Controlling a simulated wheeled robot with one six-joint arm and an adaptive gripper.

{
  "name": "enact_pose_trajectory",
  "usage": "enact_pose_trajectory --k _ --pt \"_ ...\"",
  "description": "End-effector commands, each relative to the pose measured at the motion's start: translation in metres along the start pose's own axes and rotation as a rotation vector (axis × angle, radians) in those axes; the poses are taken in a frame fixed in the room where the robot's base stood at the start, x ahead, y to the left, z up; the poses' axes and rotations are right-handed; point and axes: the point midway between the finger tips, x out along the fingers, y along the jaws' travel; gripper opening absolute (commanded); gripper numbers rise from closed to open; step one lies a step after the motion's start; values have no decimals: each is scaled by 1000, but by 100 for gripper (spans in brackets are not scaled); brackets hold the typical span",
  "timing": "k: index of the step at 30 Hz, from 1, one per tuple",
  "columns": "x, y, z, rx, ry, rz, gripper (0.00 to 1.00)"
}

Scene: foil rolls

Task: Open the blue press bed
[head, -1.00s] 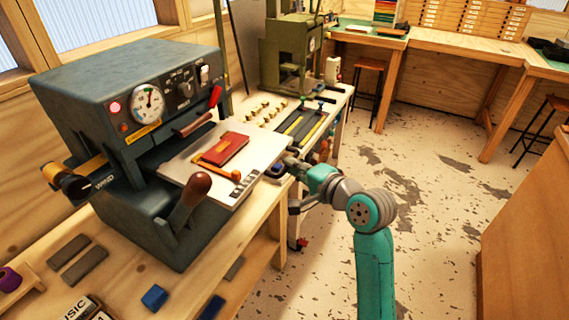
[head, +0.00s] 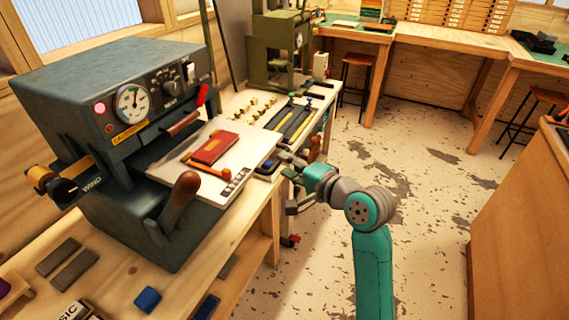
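The blue-grey press (head: 110,75) stands on the wooden bench at the left, with a round gauge, a lit red lamp and switches on its front. Its pale bed (head: 245,143) sticks out from the front and carries a red book (head: 214,148) and an orange-brown handled tool (head: 207,169). A lever with a brown knob (head: 182,190) stands in front of the bed. My gripper (head: 286,163) is small in the view, just past the bed's right corner; I cannot tell whether it touches the bed. Its fingers are too small and dark to read.
A green press (head: 275,50) stands behind, beside small brass pieces (head: 257,106) and dark strips (head: 292,123) on the bench. A blue block (head: 147,299) lies at the front. The speckled floor (head: 400,140) is open to the right, up to a wooden cabinet (head: 525,220).

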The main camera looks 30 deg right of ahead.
Motion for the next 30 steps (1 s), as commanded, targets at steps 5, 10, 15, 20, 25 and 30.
enact_pose_trajectory --k 5,10,15,20,25,30 --pt "-36 0 -1 0 4 -1 39" --pt "-69 0 -1 0 4 0 39" --pt "-92 0 -1 0 2 0 39" --pt "-102 0 0 0 1 -1 39" --pt "-104 0 0 0 -1 0 39" --pt "-104 0 0 0 -1 0 39"
